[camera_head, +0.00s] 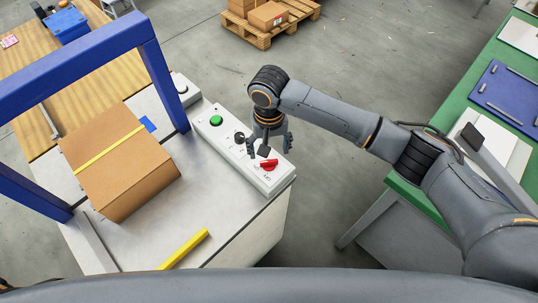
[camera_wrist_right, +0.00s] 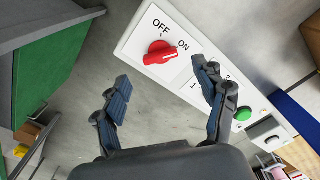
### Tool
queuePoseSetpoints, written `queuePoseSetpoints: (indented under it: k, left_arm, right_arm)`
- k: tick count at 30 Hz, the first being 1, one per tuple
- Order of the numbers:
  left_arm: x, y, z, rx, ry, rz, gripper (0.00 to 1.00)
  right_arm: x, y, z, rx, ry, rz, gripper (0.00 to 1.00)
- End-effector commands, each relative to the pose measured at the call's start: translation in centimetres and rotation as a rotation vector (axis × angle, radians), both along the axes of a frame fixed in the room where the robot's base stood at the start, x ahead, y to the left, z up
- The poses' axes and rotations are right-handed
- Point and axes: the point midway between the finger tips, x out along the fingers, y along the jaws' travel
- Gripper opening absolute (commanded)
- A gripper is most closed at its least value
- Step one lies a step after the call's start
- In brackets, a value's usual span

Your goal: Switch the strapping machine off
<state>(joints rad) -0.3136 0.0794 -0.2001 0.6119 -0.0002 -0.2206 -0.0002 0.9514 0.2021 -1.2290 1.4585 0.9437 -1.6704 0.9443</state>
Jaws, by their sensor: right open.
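The strapping machine has a blue arch (camera_head: 150,60) over a light metal table, with a white control panel (camera_head: 222,137) along its right edge. A red rotary switch (camera_head: 268,164) sits at the near end of the panel. It also shows in the right wrist view (camera_wrist_right: 158,53), beside the printed words OFF and ON, with its handle appearing turned toward ON. My right gripper (camera_head: 270,150) is open and empty above the panel, close to the switch. In the right wrist view, the switch lies beyond and between the open fingers (camera_wrist_right: 161,76), apart from them. My left gripper is not visible.
A cardboard box (camera_head: 120,160) with a yellow strap lies under the arch. The panel also carries a green button (camera_head: 216,120) and a black knob (camera_head: 239,138). A green table (camera_head: 420,205) stands at the right. Open floor lies between it and the machine.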

Motion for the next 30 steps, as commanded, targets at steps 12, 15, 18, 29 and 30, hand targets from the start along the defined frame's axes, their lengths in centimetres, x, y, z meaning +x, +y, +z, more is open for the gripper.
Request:
queuePoseSetpoints:
  k: [12,15,18,29,30]
  left_arm:
    - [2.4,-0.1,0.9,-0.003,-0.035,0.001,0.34]
    - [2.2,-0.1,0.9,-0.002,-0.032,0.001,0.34]
    - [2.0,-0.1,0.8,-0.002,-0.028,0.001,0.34]
    - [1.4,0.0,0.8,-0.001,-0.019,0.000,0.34]
    - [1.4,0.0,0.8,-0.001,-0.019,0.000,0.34]
  right_arm:
    - [0.0,0.0,-5.1,0.000,-0.001,0.000,0.72]
    - [0.0,0.0,-5.3,0.000,-0.001,0.001,0.72]
    - [0.0,0.0,-5.3,0.001,-0.001,0.001,0.72]
    - [0.0,0.0,-5.3,0.001,-0.001,0.001,0.17]
    - [0.0,0.0,-5.3,0.001,-0.001,0.000,0.17]
